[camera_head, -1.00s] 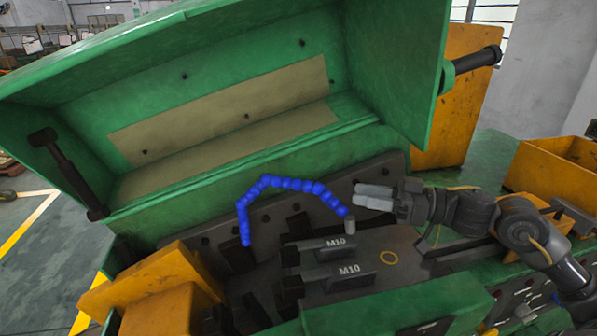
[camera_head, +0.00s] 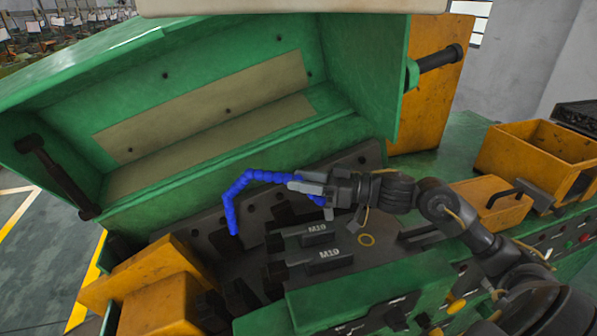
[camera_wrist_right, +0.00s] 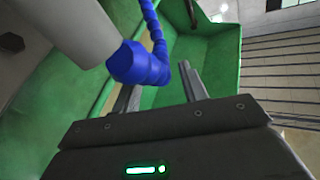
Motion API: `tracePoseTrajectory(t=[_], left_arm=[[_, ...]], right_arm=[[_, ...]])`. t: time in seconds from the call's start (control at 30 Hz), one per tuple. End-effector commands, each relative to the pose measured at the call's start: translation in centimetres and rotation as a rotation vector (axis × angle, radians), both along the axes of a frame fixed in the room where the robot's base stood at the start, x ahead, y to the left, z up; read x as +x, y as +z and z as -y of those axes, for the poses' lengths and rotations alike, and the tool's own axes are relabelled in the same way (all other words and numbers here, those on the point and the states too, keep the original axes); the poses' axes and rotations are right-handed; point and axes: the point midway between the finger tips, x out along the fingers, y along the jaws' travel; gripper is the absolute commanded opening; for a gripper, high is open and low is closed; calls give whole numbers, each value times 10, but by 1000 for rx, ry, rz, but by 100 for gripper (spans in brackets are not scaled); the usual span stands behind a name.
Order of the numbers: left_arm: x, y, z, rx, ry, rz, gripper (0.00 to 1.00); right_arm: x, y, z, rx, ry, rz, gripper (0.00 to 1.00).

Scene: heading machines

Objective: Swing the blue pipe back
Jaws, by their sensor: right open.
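The blue segmented pipe (camera_head: 250,178) arches over the machine bed inside the open green machine. Its left end hangs down free, and its right end is at my right gripper (camera_head: 308,184). In the right wrist view the blue pipe (camera_wrist_right: 140,64) runs up from a pale grey cylinder (camera_wrist_right: 74,28), close beside the fingers. My right gripper (camera_wrist_right: 163,88) is open there, and whether a finger touches the pipe cannot be told. My left gripper is not in view.
The raised green lid (camera_head: 350,75) stands behind the pipe. Dark blocks marked M10 (camera_head: 322,256) lie below it. Yellow bins (camera_head: 535,150) stand at the right and a yellow box (camera_head: 150,285) at the front left. A pale panel crosses the top edge.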

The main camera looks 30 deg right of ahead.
Motion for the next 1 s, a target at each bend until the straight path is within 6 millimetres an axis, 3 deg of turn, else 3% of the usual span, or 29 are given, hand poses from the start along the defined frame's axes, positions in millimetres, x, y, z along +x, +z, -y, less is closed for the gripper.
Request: tracePoseTrajectory(t=[0.13,0.47,0.8,1.0], left_arm=[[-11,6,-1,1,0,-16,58],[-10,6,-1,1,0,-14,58],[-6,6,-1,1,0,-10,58],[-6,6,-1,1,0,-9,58]], right_arm=[[7,2,-8,0,2,2,43],[9,0,-10,-1,1,0,43],[9,0,-10,-1,1,0,0],[9,0,-9,-1,2,0,0]])
